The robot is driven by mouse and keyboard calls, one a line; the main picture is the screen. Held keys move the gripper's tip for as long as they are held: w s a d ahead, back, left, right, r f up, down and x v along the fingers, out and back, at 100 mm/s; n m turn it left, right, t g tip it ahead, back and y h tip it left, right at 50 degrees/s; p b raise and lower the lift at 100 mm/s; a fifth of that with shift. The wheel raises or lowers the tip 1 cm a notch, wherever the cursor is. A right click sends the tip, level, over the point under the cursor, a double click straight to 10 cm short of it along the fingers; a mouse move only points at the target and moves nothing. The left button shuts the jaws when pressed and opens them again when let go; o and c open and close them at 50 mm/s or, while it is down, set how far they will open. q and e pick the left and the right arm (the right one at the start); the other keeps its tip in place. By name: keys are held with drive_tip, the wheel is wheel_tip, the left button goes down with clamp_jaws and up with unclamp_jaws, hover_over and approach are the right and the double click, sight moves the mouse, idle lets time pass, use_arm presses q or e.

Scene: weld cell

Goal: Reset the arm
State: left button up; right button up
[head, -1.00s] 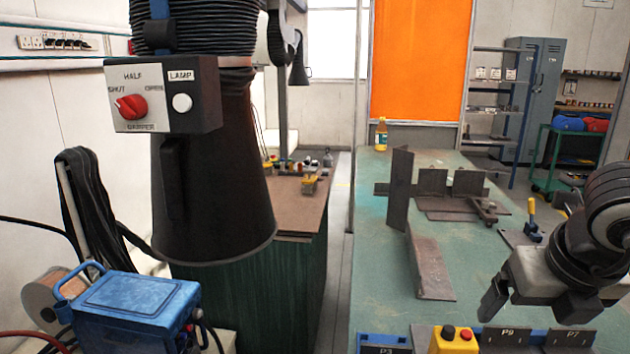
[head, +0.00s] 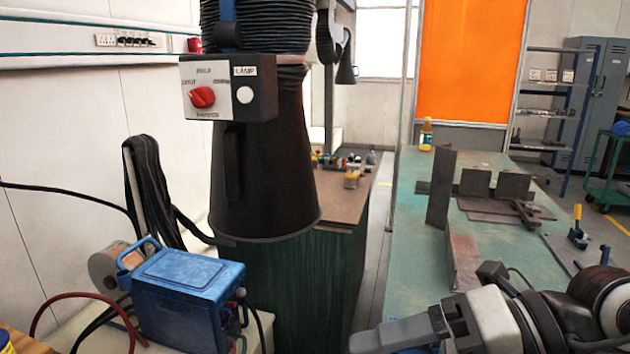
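The black fume extraction arm's hood (head: 265,185) hangs at left centre, below a ribbed black hose (head: 258,25). Its control box (head: 228,88) carries a red damper knob (head: 203,97) and a white lamp button (head: 244,95). A black handle (head: 232,165) runs down the hood's front. My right gripper (head: 400,335) is at the bottom, right of and below the hood, apart from it, with a grey finger pointing left. Its finger gap cannot be made out. My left gripper is out of view.
A blue machine (head: 185,295) with a wire spool (head: 110,265) and cables stands at lower left. The green welding table (head: 415,250) at right holds steel plates (head: 463,260) and a bottle (head: 426,134). A brown-topped bench (head: 345,205) stands behind the hood.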

drive_tip(key=w+a+r+m+t+y, duration=0.1)
drive_tip(key=w+r+m+t+y, duration=0.3)
drive_tip(key=r+m+t+y, duration=0.5)
drive_tip(key=w+d+f+m+t+h, duration=0.3)
drive_tip(key=d+f+m+t+h, duration=0.15)
drive_tip(key=m+h, duration=0.6)
drive_tip(key=w+d+f+m+t+h, duration=0.35)
drive_tip(key=d+f+m+h, duration=0.2)
drive_tip(key=m+h, duration=0.45)
drive_tip(key=s+d+f+m+g+h, duration=0.1)
drive_tip(key=s+d+f+m+g, duration=0.2)
drive_tip(key=f, duration=0.5)
drive_tip(key=s+d+f+m+g+h, duration=0.1)
drive_tip(key=s+f+m+g, duration=0.2)
drive_tip(key=f, duration=0.4)
drive_tip(key=s+a+f+g+y, duration=0.1)
drive_tip(key=s+a+f+g, duration=0.1)
drive_tip(key=s+f+g, duration=1.05)
use_arm(q)
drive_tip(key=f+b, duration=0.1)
drive_tip(key=b, duration=0.3)
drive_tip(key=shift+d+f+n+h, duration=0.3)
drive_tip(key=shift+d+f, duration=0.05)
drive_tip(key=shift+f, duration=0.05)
use_arm(e)
drive_tip(key=w+a+f+t+y, duration=0.3)
drive_tip(key=w+a+f+t, duration=0.2)
drive_tip(key=t, duration=0.5)
drive_tip(key=shift+a+f+n, duration=0.35)
drive_tip(key=shift+a+f, duration=0.25)
